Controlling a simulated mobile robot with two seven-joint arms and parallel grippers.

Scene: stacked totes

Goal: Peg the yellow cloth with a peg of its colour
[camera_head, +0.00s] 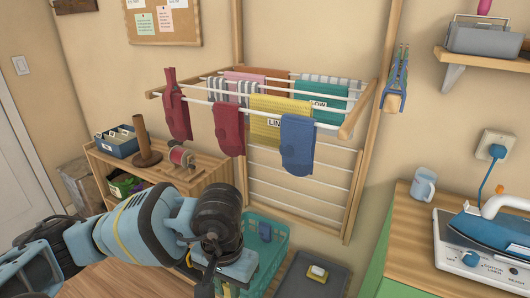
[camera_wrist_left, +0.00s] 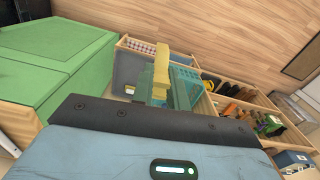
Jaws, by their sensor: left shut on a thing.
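My left gripper (camera_head: 226,284) is low in front of the rack, over the teal crate, well below the cloth. It is shut on a yellow peg, which shows as a long yellow shape in the left wrist view (camera_wrist_left: 161,70). In the head view the fingertips are largely hidden at the bottom edge. My right gripper is in neither view.
The rack (camera_head: 345,125) also holds red, pink, striped, orange, teal and blue cloths. The teal crate (camera_head: 272,232) and a grey tray (camera_head: 330,265) stand below. A shelf (camera_head: 200,173) is left; an iron (camera_head: 490,235) is right.

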